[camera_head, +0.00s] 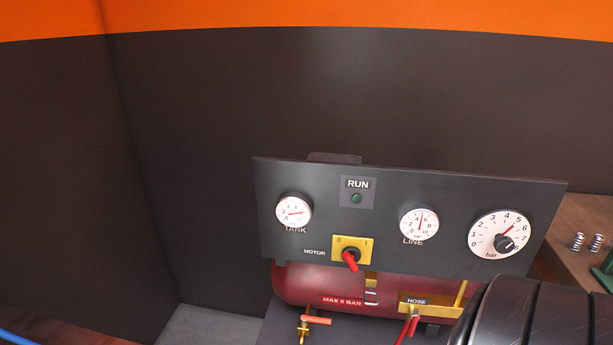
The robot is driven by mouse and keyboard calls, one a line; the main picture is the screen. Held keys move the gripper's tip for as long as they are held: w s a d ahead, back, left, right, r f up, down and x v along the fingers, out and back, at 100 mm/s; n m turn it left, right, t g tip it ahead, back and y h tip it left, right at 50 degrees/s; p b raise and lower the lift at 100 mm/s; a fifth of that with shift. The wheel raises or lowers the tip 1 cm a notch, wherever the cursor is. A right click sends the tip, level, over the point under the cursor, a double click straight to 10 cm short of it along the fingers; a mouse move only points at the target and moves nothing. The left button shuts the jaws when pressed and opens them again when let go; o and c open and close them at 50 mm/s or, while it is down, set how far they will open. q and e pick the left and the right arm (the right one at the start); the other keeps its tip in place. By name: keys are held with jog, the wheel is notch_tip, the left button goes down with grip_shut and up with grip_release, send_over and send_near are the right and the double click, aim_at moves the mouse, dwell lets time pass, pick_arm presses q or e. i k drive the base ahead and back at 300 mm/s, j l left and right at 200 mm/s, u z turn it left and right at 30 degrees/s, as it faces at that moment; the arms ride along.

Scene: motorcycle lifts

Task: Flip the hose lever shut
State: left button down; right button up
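The yellow bracket labelled HOSE (440,311) sits under the dark panel at the lower right. Below the label, the red hose lever (413,326) slants down beside a second thin red piece. Their lower ends are cut off by the picture's bottom edge, so I cannot tell the lever's full position. Neither of my grippers is in view.
The dark panel (395,245) carries gauges, a RUN lamp (357,198), a red-handled MOTOR switch (349,259) and a bar dial (500,234). Below are a red tank (290,284) and an orange-handled brass valve (304,329). A black ribbed shape fills the lower right.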

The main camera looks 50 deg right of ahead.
aim_at(413, 325)
jog(key=j+z, duration=0.15)
jog(key=z, duration=2.25)
